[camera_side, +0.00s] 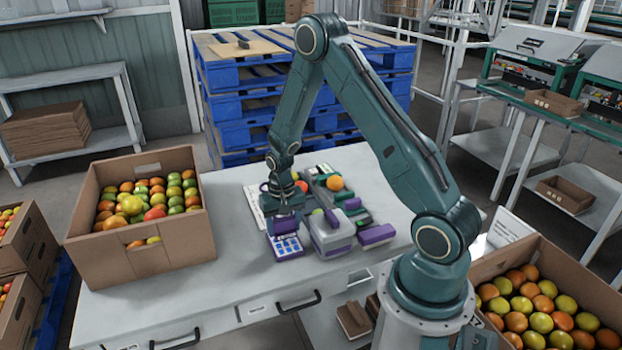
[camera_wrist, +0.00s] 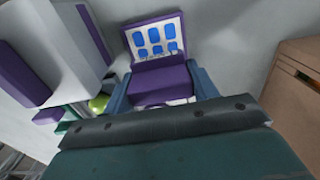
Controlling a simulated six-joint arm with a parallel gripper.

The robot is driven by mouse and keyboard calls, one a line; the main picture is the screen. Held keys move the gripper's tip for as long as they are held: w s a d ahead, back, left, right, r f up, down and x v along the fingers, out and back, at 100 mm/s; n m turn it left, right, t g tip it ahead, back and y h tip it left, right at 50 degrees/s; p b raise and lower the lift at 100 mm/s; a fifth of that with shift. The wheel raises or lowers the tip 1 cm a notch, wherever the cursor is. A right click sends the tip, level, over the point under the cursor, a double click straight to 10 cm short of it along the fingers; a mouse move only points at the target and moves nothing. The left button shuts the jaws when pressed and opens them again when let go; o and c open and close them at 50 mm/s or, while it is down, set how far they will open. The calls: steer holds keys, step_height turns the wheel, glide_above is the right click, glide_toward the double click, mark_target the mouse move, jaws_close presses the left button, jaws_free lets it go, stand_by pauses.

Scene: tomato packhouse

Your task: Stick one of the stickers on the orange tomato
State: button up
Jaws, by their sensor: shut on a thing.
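My gripper (camera_wrist: 160,90) is shut on the purple block of a sticker holder (camera_wrist: 160,85), with one finger on each side. The holder's white face (camera_wrist: 156,38) carries several blue stickers in rows. In the side view my gripper (camera_side: 284,212) is above this face (camera_side: 286,246), at the left of the tomato stand; whether the holder touches the table is unclear. The orange tomato (camera_side: 334,183) sits on the far part of the green and grey stand (camera_side: 322,172), to the right of and behind my gripper. It cannot be made out in the wrist view.
A red tomato (camera_side: 301,186) and a partly hidden green one (camera_side: 318,212) are beside the arm. A grey and purple device (camera_side: 331,238) stands close right of the holder. A cardboard box (camera_side: 140,262) of tomatoes stands left. The table's front (camera_side: 240,285) is clear.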

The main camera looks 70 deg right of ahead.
steer(key=shift+r, duration=2.2)
steer(key=w+d+r+m, duration=0.15)
steer(key=d+m, duration=0.35)
steer(key=d, duration=1)
step_height(320, 180, up, 4)
steer(key=f+m, duration=0.1)
steer(key=m, duration=0.3)
glide_above(335, 177)
steer(key=shift+d+r, duration=0.1)
steer(key=shift+r, duration=0.15)
steer(key=shift+f, duration=0.1)
steer(key=shift+f, duration=2.85)
steer(key=shift+f, duration=0.6)
steer(key=shift+r, duration=0.1)
